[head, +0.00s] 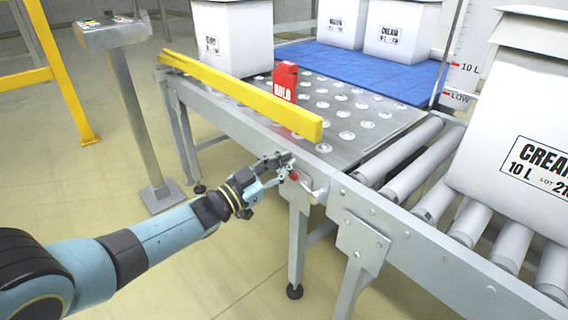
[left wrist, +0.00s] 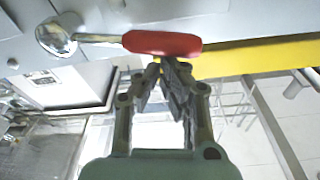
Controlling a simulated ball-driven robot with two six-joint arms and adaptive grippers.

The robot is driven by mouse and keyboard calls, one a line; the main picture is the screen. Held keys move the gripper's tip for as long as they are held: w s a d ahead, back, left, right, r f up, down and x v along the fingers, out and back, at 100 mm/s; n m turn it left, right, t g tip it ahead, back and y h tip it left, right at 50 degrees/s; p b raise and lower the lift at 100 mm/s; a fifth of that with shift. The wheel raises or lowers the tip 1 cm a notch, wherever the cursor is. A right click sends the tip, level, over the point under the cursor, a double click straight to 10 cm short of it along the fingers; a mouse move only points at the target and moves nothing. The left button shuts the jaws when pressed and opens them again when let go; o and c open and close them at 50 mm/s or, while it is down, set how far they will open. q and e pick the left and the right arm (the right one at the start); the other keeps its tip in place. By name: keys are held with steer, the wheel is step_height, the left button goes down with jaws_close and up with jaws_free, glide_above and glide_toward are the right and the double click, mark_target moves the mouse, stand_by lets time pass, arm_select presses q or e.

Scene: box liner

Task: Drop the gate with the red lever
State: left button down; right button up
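The red lever (head: 294,175) is a red grip on a metal rod at the conveyor frame's near side. In the left wrist view the red grip (left wrist: 162,43) lies level across the picture, its rod running left to a round pivot. The yellow bar (head: 240,93), which looks like the gate, stands up along the near edge of the ball table. My left gripper (head: 288,160) is beside the lever. In the left wrist view its fingertips (left wrist: 163,66) meet just below the red grip, with nothing seen between them. Whether they touch it is unclear. My right gripper is out of view.
A red HOLD block (head: 285,80) stands behind the yellow bar. A white cream tub (head: 515,140) sits on the rollers (head: 410,150) at right; other tubs stand at the back near a blue mat (head: 345,62). A control post (head: 130,110) stands at left. Floor between is clear.

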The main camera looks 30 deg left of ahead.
arm_select(q)
steer(key=r+p, duration=0.2)
steer(key=r, duration=0.1)
steer(key=d+r+p, duration=0.1)
steer(key=shift+w+r+p, duration=0.25)
steer(key=shift+p, duration=0.1)
steer(key=v, duration=1)
steer(key=shift+f+p, duration=0.3)
steer(key=shift+f, duration=0.05)
steer(key=shift+d, duration=0.1)
